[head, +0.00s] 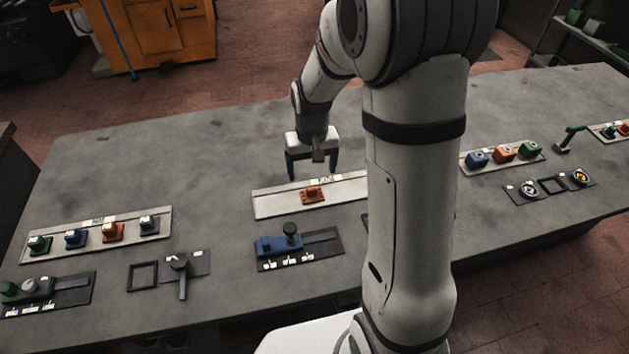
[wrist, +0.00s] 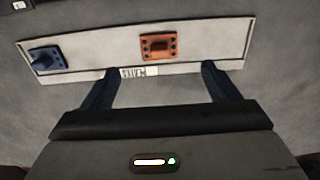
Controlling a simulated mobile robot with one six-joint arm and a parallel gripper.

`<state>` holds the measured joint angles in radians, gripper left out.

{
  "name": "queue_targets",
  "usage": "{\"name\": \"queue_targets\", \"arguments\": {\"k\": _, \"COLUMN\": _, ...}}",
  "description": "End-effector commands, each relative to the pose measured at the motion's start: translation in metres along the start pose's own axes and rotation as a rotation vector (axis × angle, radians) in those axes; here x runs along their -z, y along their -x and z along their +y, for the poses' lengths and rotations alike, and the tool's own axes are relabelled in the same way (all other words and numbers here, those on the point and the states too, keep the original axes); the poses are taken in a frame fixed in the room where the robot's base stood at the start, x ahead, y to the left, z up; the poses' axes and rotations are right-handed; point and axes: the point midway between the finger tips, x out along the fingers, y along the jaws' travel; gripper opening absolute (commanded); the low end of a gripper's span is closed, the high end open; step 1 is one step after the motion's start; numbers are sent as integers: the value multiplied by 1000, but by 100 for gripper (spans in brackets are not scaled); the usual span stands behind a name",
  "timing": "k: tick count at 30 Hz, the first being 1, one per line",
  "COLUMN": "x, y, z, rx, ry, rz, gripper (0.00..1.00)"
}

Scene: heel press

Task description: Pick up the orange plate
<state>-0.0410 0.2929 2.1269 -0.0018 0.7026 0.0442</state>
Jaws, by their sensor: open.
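The orange plate (head: 313,195) is a small block with dark holes. It lies on a pale board in the middle of the table. My gripper (head: 312,172) is open and empty above the back edge of the board, apart from the plate. Its two dark fingers also show in the wrist view (wrist: 160,72). My arm hides the right end of the board in the head view.
The pale board (head: 270,205) also bears a blue part (wrist: 47,59), seen in the wrist view. A blue fixture with a dark knob (head: 290,240) stands in front of the board. Racks of coloured blocks (head: 100,234) (head: 503,155) stand left and right. The table behind the board is clear.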

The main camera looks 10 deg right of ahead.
Motion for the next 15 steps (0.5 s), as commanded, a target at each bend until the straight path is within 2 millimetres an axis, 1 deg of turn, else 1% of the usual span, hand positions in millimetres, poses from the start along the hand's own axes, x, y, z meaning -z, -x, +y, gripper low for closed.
{"name": "queue_targets", "arguments": {"k": 1, "x": 4, "y": -7, "z": 0, "rx": 0, "ry": 0, "rz": -10, "gripper": 82}}
{"name": "queue_targets", "arguments": {"k": 6, "x": 12, "y": -22, "z": 0, "rx": 0, "ry": 0, "rz": -19, "gripper": 82}}
{"name": "queue_targets", "arguments": {"k": 15, "x": 11, "y": -53, "z": 0, "rx": 0, "ry": 0, "rz": -23, "gripper": 82}}
